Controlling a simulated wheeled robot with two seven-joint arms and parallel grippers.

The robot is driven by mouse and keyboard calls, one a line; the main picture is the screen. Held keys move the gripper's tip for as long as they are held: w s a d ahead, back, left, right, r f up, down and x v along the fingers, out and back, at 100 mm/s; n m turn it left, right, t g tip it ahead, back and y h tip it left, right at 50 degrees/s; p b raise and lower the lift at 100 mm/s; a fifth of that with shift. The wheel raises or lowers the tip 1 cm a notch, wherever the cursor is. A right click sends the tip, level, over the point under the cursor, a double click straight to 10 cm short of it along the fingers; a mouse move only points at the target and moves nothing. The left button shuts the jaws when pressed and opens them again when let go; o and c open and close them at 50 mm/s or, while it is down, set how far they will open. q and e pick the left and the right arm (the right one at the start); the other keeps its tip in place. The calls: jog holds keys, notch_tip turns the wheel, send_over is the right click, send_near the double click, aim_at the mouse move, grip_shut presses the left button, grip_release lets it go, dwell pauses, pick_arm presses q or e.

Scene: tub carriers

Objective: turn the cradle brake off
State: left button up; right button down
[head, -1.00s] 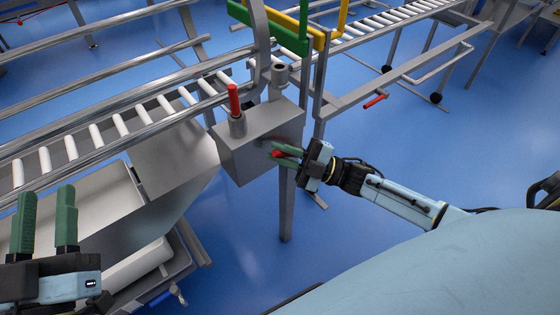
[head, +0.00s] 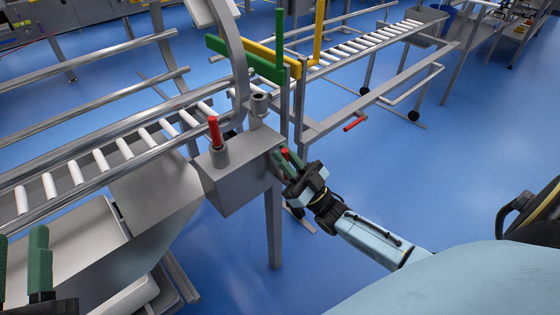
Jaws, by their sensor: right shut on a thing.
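A grey box (head: 235,185) stands on a post beside the roller track. A red lever (head: 285,153) shows at the box's right side, mostly hidden by green fingers. My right gripper (head: 287,163) is shut on this red lever, its fingers pointing up and left. Whether this lever is the cradle brake is not marked in view. Another red handle (head: 215,132) stands upright in a collar on top of the box. My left gripper (head: 20,268) is at the lower left edge, partly cut off, its fingers apart and empty.
A roller track (head: 100,160) with steel rails runs along the left. Green (head: 245,57) and yellow (head: 275,53) bars stand behind the box. Another roller conveyor (head: 380,40) with a red handle (head: 354,124) lies beyond. Blue floor (head: 450,160) at the right is clear.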

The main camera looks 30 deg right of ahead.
pick_arm(q)
jog(key=shift+f, duration=0.1)
pick_arm(e)
jog(key=shift+d+m+t+h, duration=0.25)
jog(key=shift+m+t+h, duration=0.05)
jog(key=shift+m+h, duration=0.3)
jog(key=shift+d+m+t+h, duration=0.2)
jog(key=shift+m+t+h, duration=0.1)
jog(key=shift+m+h, duration=0.3)
pick_arm(q)
jog(key=shift+a+f, duration=0.1)
pick_arm(e)
jog(key=c, duration=1.4)
grip_release()
